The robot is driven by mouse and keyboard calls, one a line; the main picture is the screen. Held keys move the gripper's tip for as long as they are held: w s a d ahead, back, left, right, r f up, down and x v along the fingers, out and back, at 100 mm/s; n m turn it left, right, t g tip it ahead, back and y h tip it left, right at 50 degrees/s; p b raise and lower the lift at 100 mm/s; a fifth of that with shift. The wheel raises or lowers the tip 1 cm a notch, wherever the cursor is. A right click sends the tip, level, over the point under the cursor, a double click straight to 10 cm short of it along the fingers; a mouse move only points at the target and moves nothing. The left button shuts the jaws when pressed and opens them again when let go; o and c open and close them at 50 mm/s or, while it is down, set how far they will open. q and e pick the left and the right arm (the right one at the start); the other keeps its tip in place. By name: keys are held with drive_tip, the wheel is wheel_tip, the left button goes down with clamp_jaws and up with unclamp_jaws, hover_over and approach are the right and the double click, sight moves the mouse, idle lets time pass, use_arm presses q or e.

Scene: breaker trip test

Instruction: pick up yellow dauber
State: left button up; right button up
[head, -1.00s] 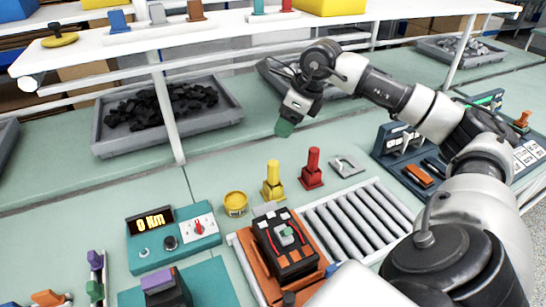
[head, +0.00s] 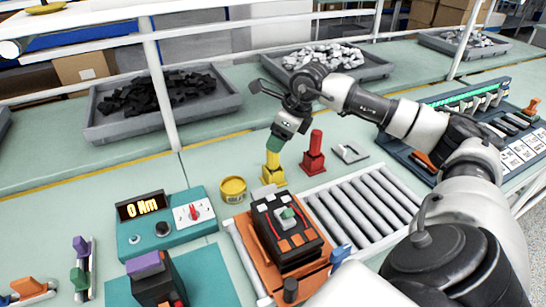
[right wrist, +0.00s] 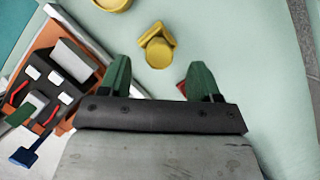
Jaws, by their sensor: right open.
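The yellow dauber (head: 273,172) stands upright on the bench in the head view, between the yellow pot (head: 233,190) and the red dauber (head: 314,157). My right gripper (head: 277,143), with green fingers, is over the top of the yellow dauber and partly covers it. In the right wrist view the yellow dauber (right wrist: 158,50) shows just beyond the two spread fingertips (right wrist: 160,76), roughly centred between them. The right gripper is open and holds nothing. I cannot tell whether it touches the handle. My left gripper is not in view.
A black breaker (head: 285,229) sits on an orange carrier by the roller conveyor (head: 365,213), in front of the dauber. A teal torque meter (head: 165,222) stands to the left. A metal bracket (head: 349,152) lies right of the red dauber. Bins stand behind.

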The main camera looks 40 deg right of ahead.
drive_tip(key=p+x, duration=0.1)
drive_tip(key=x, duration=0.5)
drive_tip(key=c, duration=1)
wheel_tip(320, 180, up, 10)
drive_tip(key=shift+r, duration=0.1)
